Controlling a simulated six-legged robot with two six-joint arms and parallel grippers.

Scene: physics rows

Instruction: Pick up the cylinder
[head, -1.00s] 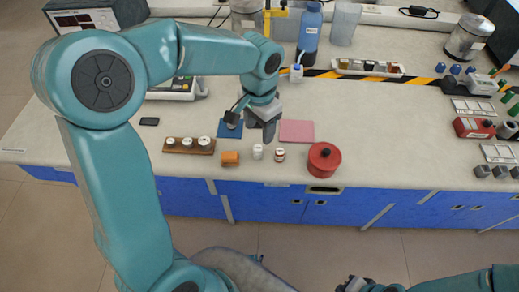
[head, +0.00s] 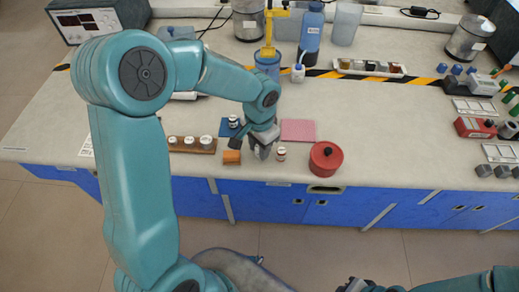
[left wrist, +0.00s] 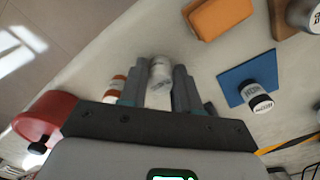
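The white cylinder (left wrist: 160,72) stands between the two fingers of my left gripper (left wrist: 159,88) in the left wrist view. The fingers flank it on both sides and look open, with little gap; I cannot see firm contact. In the head view my left gripper (head: 261,152) is low at the table's front and mostly hides the cylinder. My right gripper (head: 356,285) shows only in part at the bottom edge of the head view, and its fingers are unclear.
A small white jar with a red-brown band (head: 281,154) and a red pot (head: 325,158) stand just right of my left gripper. A blue mat (left wrist: 248,80) with a black-and-white vial (left wrist: 259,98) and a pink mat (head: 298,130) lie behind.

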